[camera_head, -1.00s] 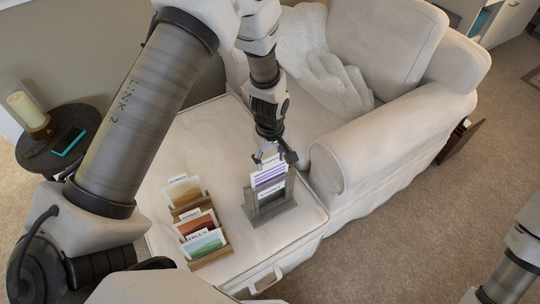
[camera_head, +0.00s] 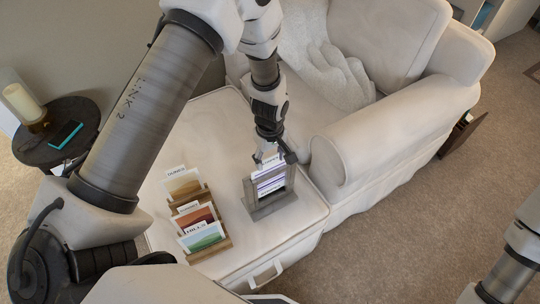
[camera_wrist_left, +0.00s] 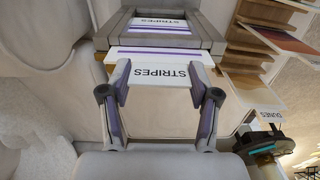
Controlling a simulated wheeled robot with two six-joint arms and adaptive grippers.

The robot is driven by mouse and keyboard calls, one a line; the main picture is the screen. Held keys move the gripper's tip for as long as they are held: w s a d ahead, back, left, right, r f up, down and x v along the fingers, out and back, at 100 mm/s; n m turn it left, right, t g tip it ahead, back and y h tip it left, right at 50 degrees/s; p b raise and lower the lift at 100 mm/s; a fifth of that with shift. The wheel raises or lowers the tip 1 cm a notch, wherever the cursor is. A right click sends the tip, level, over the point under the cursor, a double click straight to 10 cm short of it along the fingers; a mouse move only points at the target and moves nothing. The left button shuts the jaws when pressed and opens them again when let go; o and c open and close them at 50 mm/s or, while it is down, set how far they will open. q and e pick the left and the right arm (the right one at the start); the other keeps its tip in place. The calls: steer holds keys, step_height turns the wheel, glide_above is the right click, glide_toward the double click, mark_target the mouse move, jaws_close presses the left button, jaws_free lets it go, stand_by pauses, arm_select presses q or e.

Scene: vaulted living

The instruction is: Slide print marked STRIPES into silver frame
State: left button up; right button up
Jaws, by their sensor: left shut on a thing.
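The print marked STRIPES (camera_head: 268,176), white with purple stripes, is upright in the frame's slot, with its labelled top edge above the frame. The silver-grey frame (camera_head: 272,208) stands on the ottoman. My left gripper (camera_head: 271,160) is shut on the print's top edge. In the left wrist view, the fingers (camera_wrist_left: 160,82) pinch the print (camera_wrist_left: 152,56) at its STRIPES label, next to the frame (camera_wrist_left: 163,41). A second STRIPES label and purple stripes show inside the frame's opening. My right gripper is out of view.
A stepped wooden rack (camera_head: 215,247) left of the frame holds a DUNES print (camera_head: 183,185), a reddish print (camera_head: 193,217) and a HILLS print (camera_head: 203,238). A white armchair (camera_head: 385,140) is close behind and right. A dark side table (camera_head: 85,125) stands left.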

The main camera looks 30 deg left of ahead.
arm_select(q)
steer(key=shift+f+b, duration=0.55)
steer(key=shift+f, duration=0.65)
steer(key=o, duration=1.1)
steer(key=shift+c, duration=0.2)
step_height(320, 180, up, 12)
steer(key=shift+r, duration=0.1)
